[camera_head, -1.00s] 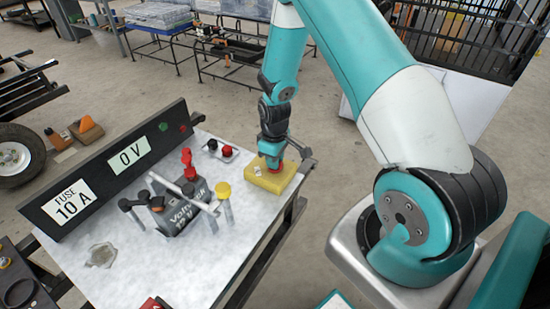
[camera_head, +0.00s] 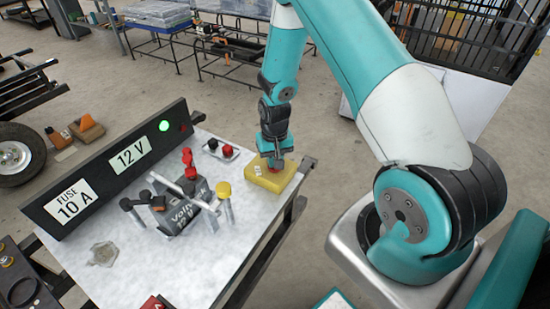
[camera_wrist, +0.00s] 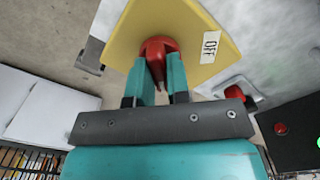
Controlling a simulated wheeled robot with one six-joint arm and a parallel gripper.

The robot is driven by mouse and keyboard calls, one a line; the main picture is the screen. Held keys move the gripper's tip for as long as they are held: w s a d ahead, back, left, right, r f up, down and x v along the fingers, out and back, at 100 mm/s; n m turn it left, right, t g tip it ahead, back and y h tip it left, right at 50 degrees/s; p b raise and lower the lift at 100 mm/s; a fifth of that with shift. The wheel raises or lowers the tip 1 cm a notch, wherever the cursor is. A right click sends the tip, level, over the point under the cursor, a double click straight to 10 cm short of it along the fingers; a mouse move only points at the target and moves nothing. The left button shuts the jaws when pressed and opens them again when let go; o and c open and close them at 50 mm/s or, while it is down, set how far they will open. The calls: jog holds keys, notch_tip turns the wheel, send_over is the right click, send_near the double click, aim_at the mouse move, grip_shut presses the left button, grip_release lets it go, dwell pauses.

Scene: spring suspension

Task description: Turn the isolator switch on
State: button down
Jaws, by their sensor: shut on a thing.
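The isolator switch is a yellow box (camera_head: 268,178) at the far right corner of the white bench top (camera_head: 240,238). Its red knob (camera_wrist: 158,46) shows in the wrist view. My gripper (camera_head: 275,160) is shut on the red knob, with one teal finger on each side of it, and it also shows in the wrist view (camera_wrist: 160,80). A white OFF label (camera_wrist: 210,47) is on the yellow face, to the right of the knob. The black panel (camera_head: 80,190) reads 12 V (camera_head: 130,154), and its green lamp (camera_head: 164,126) is lit.
A small terminal block (camera_head: 220,150) with a red and a black knob sits left of the yellow box. The front of the bench is mostly clear.

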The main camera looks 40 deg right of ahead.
jog(key=shift+w+m, duration=0.15)
jog(key=shift+m, duration=0.25)
jog(key=c, duration=1.1)
grip_release()
notch_tip(320, 180, up, 18)
jog(key=shift+f, duration=0.25)
